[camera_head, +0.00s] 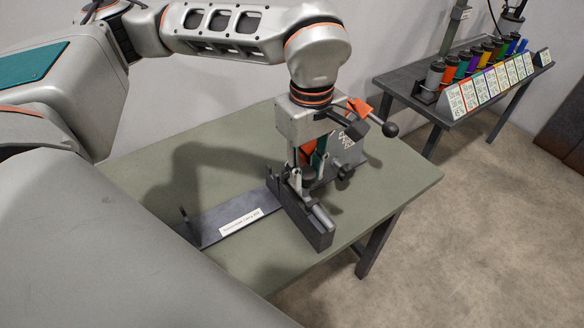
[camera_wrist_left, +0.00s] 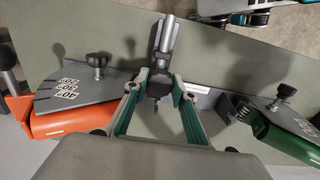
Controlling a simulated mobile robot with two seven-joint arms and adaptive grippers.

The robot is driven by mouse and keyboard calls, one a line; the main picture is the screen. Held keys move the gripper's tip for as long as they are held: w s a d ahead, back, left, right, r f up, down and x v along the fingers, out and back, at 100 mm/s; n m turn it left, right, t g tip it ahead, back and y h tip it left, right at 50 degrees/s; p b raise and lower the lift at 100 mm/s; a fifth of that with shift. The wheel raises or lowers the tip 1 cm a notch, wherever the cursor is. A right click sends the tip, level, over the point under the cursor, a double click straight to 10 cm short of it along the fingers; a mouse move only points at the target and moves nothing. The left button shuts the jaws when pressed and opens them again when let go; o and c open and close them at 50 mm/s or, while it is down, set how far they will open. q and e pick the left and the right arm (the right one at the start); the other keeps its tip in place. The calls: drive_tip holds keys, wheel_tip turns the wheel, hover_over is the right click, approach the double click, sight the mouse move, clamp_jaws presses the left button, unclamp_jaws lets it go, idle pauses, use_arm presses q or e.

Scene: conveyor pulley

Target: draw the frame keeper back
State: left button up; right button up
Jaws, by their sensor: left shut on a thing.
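The frame keeper, as far as I can tell, is the dark round knob with a bright metal rod. The knob (camera_wrist_left: 157,88) sits between my left fingertips in the left wrist view, and the rod (camera_wrist_left: 165,35) runs on above it. In the head view the metal barrel (camera_head: 322,217) lies on a dark upright block (camera_head: 304,224) of the fixture. My left gripper (camera_head: 307,178) points down at this block and is shut on the knob; it also shows in the left wrist view (camera_wrist_left: 157,84). The fingers partly hide the knob in the head view. My right gripper is out of view.
The fixture's dark base bar (camera_head: 205,226) bears a white label on the green table (camera_head: 370,200). An orange part (camera_wrist_left: 65,117) and a green part (camera_wrist_left: 285,138) flank the gripper, each beside a dark plate and knob. A second table (camera_head: 405,85) holds coloured cylinders.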

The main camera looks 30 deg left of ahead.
use_arm(q)
drive_tip(key=o, duration=1.2)
drive_tip(key=shift+d, duration=0.1)
drive_tip(key=shift+c, duration=0.2)
drive_tip(key=shift+r, duration=0.1)
drive_tip(key=shift+r+p, duration=1.4)
drive_tip(key=shift+r, duration=0.6)
drive_tip(key=shift+r+p, duration=0.9)
drive_tip(key=shift+r, duration=0.55)
drive_tip(key=shift+s+f, duration=0.1)
